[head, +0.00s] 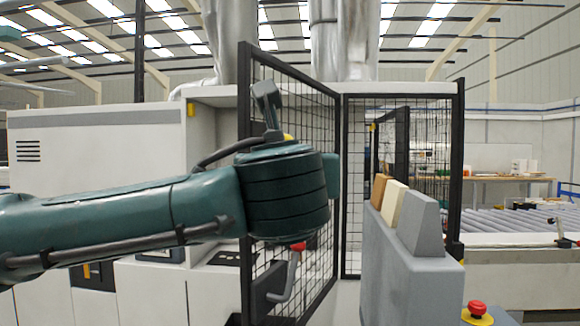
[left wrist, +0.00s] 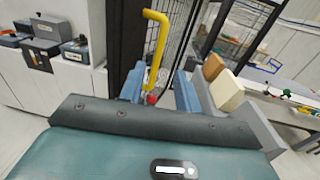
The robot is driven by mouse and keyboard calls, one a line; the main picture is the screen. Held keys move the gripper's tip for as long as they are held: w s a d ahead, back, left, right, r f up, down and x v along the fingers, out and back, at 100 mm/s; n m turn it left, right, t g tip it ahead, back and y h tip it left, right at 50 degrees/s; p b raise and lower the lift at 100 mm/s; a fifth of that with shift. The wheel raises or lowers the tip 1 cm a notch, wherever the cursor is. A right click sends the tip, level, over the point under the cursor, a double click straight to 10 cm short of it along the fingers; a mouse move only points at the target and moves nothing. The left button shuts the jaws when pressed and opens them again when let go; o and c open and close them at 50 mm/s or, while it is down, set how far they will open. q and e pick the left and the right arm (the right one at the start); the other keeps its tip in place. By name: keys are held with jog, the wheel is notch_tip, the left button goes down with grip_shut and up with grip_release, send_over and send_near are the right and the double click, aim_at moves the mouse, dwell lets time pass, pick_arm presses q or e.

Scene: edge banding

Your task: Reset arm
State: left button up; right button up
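My left gripper (left wrist: 158,88) shows two blue fingers held apart in the left wrist view. In the head view my left arm crosses from the left, and my wrist hides most of the gripper. A yellow bent handle (left wrist: 156,50) with a red part (left wrist: 152,99) at its lower end appears between the fingers in the left wrist view; I cannot tell whether they touch it. In the head view a red knob (head: 298,246) and a grey bent lever (head: 286,277) show just below my wrist. My right gripper is in neither view.
A black mesh fence (head: 352,190) stands behind my wrist. To its right a grey stand (head: 400,262) carries brown (head: 380,190), cream (head: 393,204) and grey (head: 419,224) blocks. A red stop button (head: 477,308) is at lower right. A white machine (head: 100,150) fills the left.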

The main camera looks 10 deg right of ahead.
pick_arm(q)
jog(key=shift+w+f, duration=0.1)
jog(key=shift+f, duration=0.05)
jog(key=w+a+f+n+g+h, duration=0.1)
jog(key=a+f+n+g+h, duration=0.15)
jog(key=f+n, duration=1.05)
jog(key=w+a+f+n+g+h, duration=0.1)
jog(key=f+n+g+h, duration=0.3)
jog(key=f, duration=1.6)
jog(key=s+a+f+n+y, duration=0.2)
jog(key=s+a+f+n, duration=0.3)
jog(key=f, duration=0.5)
jog(key=s+a+f+n+y, duration=0.3)
jog(key=s+a+f+n, duration=0.1)
jog(key=a+f+n, duration=0.4)
jog(key=s+a+f+n+y, duration=0.2)
jog(key=s+a+f+n, duration=0.3)
jog(key=s+a+f, duration=0.4)
jog(key=s+f, duration=0.2)
jog(key=s, duration=0.2)
jog(key=shift+n+y+p, duration=0.35)
jog(key=shift+n, duration=0.05)
